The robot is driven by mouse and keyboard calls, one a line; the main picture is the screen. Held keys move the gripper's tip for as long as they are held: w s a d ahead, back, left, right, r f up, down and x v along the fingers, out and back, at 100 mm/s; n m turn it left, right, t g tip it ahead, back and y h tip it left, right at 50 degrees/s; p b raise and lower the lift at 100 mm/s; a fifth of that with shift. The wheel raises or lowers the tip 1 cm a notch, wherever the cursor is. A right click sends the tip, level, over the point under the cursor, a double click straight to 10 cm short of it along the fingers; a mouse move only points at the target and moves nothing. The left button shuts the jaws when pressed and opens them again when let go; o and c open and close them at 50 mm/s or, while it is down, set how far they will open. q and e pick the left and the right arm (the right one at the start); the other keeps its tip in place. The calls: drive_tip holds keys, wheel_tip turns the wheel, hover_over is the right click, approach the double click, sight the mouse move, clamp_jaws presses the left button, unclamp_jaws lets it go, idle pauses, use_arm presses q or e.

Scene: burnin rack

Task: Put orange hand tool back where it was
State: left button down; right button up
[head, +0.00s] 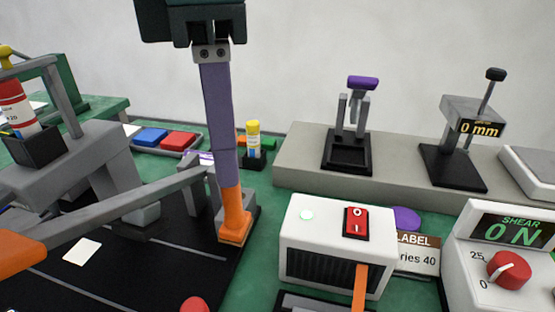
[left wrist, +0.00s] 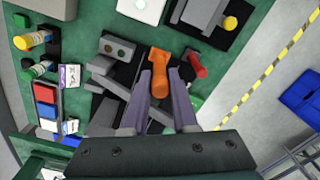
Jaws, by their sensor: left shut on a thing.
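My left gripper (head: 230,190) reaches down from the top of the head view, its long lavender fingers pointing at the bench. It is shut on the orange hand tool (head: 235,217), which shows at the fingertips above the edge of a black mat. In the left wrist view the orange tool (left wrist: 160,62) shows between and beyond the two fingers. The fingers hide part of it. I cannot tell whether its lower end touches the surface under it. My right gripper is not in view.
A grey lever with an orange end (head: 20,250) crosses the left side close to the fingers. A white box with a red switch (head: 330,240) stands to the right. A yellow-capped bottle (head: 253,140) and red and blue blocks (head: 165,140) are behind.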

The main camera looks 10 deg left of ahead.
sight(236, 234)
use_arm(q)
wheel_tip(236, 234, down, 11)
idle(0.4)
drive_tip(key=shift+f+b, duration=0.1)
drive_tip(key=shift+b, duration=0.25)
drive_tip(key=c, duration=0.7)
unclamp_jaws()
wheel_tip(236, 234, up, 12)
drive_tip(key=shift+w+r+p, duration=0.1)
drive_tip(key=shift+r+p, duration=0.05)
drive_tip(key=shift+p, duration=0.3)
